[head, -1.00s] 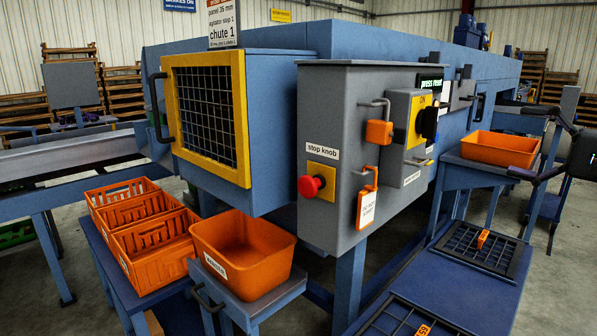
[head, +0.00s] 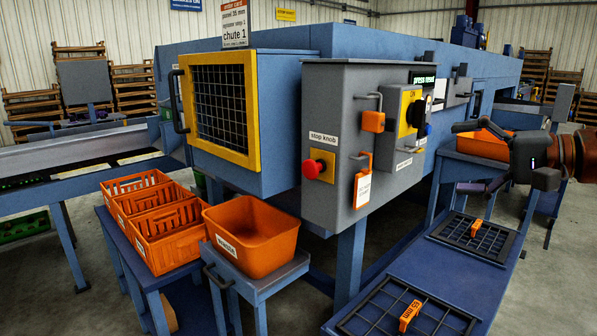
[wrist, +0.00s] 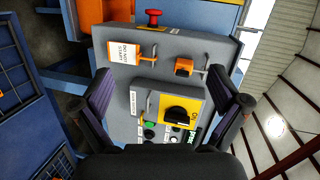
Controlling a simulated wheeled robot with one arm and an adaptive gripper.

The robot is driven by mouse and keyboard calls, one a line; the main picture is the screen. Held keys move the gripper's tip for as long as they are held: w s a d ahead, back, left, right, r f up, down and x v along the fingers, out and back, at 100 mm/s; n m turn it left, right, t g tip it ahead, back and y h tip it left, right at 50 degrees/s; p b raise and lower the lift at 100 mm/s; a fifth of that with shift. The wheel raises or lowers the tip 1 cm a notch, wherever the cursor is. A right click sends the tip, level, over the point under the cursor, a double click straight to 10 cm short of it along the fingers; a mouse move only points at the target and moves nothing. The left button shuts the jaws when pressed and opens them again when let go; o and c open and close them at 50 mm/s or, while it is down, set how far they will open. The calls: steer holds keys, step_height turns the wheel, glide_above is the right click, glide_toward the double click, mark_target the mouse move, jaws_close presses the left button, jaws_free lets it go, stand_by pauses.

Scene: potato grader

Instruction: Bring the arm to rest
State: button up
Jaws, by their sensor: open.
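My gripper (head: 478,152) is at the right of the head view, in front of the orange tub on the far end of the blue bench. Its dark fingers are spread, with nothing between them. In the wrist view my gripper (wrist: 168,95) shows a finger on each side and faces the grey control panel (wrist: 122,70) from a distance. The panel carries a black rotary switch (wrist: 177,115) on a yellow plate, an orange padlock (wrist: 184,67), a tagged orange lock (wrist: 146,56) and a red stop knob (wrist: 153,18). I see no contact with the panel.
The blue bench (head: 400,275) holds two dark mesh screens with orange tags. An orange tub (head: 484,146) stands behind my gripper. Orange crates (head: 165,255) and another orange tub (head: 252,248) stand at lower left. The yellow-framed mesh guard (head: 250,112) is left of the panel.

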steer(key=s+a+f+n+g+h, duration=0.25)
steer(key=s+a+f+g, duration=0.25)
steer(key=a+f, duration=0.6)
steer(key=s+a+f+n+g+h, duration=0.2)
steer(key=s+a+f+h, duration=0.1)
steer(key=s+a+f, duration=0.5)
steer(key=s+d+f+n+g+h, duration=0.15)
steer(key=s+d+f+h, duration=0.3)
steer(key=s+f, duration=0.45)
steer(key=s+d+f+g+h, duration=0.3)
steer(key=s+d+f, duration=0.3)
steer(key=s+f, duration=0.3)
steer(key=s+p+v, duration=0.2)
steer(key=p+v, duration=1.4)
steer(key=v, duration=0.2)
steer(key=shift+s+d+r+t, duration=0.2)
steer(key=shift+d+r+t, duration=0.05)
steer(key=shift+t, duration=0.2)
